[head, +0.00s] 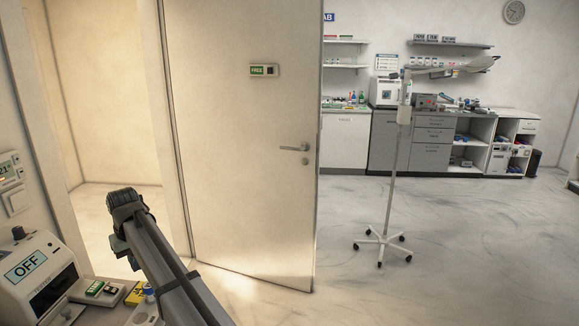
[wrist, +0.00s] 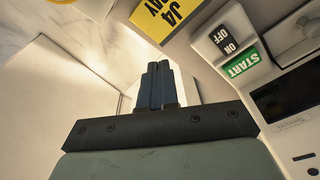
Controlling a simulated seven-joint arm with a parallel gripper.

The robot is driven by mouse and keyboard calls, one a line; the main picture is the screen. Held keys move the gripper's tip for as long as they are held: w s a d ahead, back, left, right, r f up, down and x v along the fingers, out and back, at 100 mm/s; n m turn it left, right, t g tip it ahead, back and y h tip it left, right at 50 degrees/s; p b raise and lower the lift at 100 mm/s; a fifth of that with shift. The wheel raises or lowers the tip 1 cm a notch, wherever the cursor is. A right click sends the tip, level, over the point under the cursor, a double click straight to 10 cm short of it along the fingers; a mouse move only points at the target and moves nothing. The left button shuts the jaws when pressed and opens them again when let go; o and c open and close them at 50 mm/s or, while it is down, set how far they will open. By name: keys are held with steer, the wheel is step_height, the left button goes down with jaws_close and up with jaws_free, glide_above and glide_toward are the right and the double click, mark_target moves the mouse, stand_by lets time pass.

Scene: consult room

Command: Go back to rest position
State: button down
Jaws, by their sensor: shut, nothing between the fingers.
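My gripper (wrist: 158,84) shows in the wrist view with its two dark fingers together and nothing between them. In the head view my dark arm rises from the bottom edge toward the left, and the fingers cannot be made out there. In the wrist view the gripper is apart from the switch block (wrist: 229,42) marked OFF and ON and from the green START button (wrist: 243,68), both to its right. The same panel of switches (head: 100,290) shows in the head view, left of my arm.
A device (head: 35,277) with a screen reading OFF stands at the lower left. A yellow label marked J4 (wrist: 165,14) lies close to the gripper. A door (head: 240,130) stands behind my arm. A wheeled drip stand (head: 390,190) is on the open floor at right, before cabinets (head: 431,140).

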steer(key=w+d+f+m, duration=0.2)
steer(key=w+d+f, duration=0.2)
steer(key=d+f, duration=0.4)
steer(key=w+d+f+m, duration=0.1)
steer(key=w+d+f, duration=0.3)
steer(key=d+f, duration=0.4)
steer(key=s+d+f+m+g+h, duration=0.1)
steer(key=s+d+f, duration=0.3)
steer(key=d+f, duration=0.8)
steer(key=s+d+f+m+g+h, duration=0.1)
steer(key=s+d+f+m+g, duration=0.15)
steer(key=d+f, duration=0.85)
steer(key=s+d+f+m+g, duration=0.2)
steer(key=s+d+f, duration=1.1)
steer(key=s+d, duration=0.35)
steer(key=s+d+f+m+g, duration=0.1)
steer(key=s+d, duration=0.4)
steer(key=s, duration=0.6)
steer(key=s+d+f+m+g, duration=0.1)
steer(key=s+d+f, duration=0.2)
steer(key=s, duration=0.8)
steer(key=shift+s+d+f+y, duration=0.15)
steer(key=shift+d+y, duration=0.15)
steer(key=shift+d, duration=0.75)
